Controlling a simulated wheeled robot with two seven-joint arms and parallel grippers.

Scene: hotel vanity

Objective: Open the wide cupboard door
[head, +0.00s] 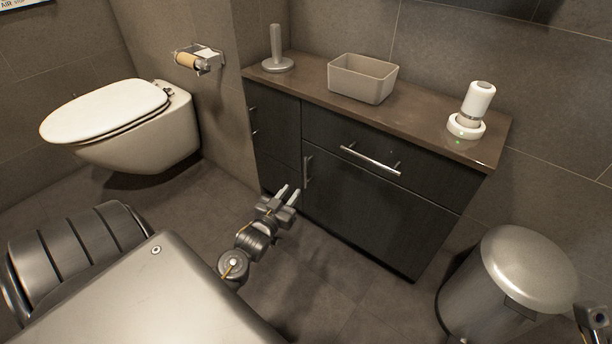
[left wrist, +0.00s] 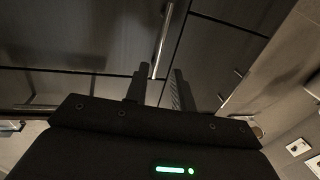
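The wide cupboard door (head: 365,220) is the dark lower right front of the vanity and looks shut. Its upright metal bar handle (head: 308,172) is near the door's left edge, and shows in the left wrist view (left wrist: 162,38). My left gripper (head: 288,191) is open in front of the door, close to the handle's lower end. In the left wrist view its two fingers (left wrist: 160,78) stand apart with the handle's end showing between their tips; contact cannot be told. Part of my right arm's end (head: 592,316) shows at the lower right edge, its fingers unclear.
Above the door is a drawer with a long bar handle (head: 370,160). Narrow fronts (head: 275,130) are to the left. The countertop (head: 415,118) bears a box, a stand and a white device. A metal bin (head: 515,275) stands right; a toilet (head: 140,130) is left.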

